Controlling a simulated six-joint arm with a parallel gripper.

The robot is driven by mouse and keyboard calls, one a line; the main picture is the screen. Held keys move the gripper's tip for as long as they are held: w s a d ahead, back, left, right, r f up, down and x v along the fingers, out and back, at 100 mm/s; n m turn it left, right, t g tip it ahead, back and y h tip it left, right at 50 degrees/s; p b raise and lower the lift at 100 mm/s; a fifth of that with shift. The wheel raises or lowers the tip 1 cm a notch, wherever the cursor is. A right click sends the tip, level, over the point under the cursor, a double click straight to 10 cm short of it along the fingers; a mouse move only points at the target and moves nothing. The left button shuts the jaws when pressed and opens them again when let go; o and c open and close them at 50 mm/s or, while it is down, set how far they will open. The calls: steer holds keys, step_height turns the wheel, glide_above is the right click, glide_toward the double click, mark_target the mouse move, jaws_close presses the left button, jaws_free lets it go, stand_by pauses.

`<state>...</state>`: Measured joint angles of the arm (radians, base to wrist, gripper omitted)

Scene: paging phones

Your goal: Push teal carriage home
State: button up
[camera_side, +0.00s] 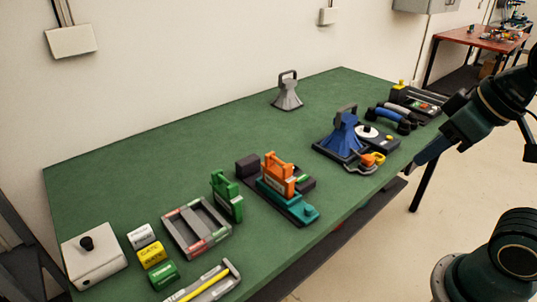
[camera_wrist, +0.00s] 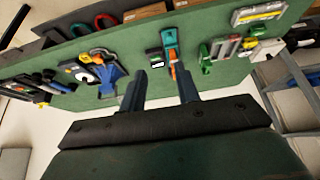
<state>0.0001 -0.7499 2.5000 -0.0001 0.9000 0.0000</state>
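The teal carriage (camera_side: 304,213) lies on a dark rail on the green table, with a small raised knob at its near-right end. An orange upright piece (camera_side: 278,176) with a handle stands on or against it. A dark block (camera_side: 247,166) sits at the rail's far-left end. Whether the carriage touches this block is unclear. The carriage also shows in the wrist view (camera_wrist: 169,38), small, beyond my fingers. My gripper (camera_wrist: 161,88) is open and empty, its two fingers apart. In the side view my gripper (camera_side: 428,154) is off the table's right edge, well away from the carriage.
A green upright piece (camera_side: 227,197) and a grey tray (camera_side: 195,228) stand left of the rail. A blue cone-shaped piece (camera_side: 342,137) and dark handsets (camera_side: 390,119) lie to its right. A grey handled piece (camera_side: 287,93) stands at the back. The table's back middle is clear.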

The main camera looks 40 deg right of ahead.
steer(key=o, duration=0.3)
steer(key=m+g, duration=0.3)
steer(key=g, duration=0.3)
glide_above(309, 207)
step_height(309, 207, down, 14)
steer(key=r, duration=0.1)
steer(key=shift+f, duration=0.25)
steer(key=shift+f, duration=0.15)
step_height(309, 207, down, 14)
steer(key=shift+r, duration=0.25)
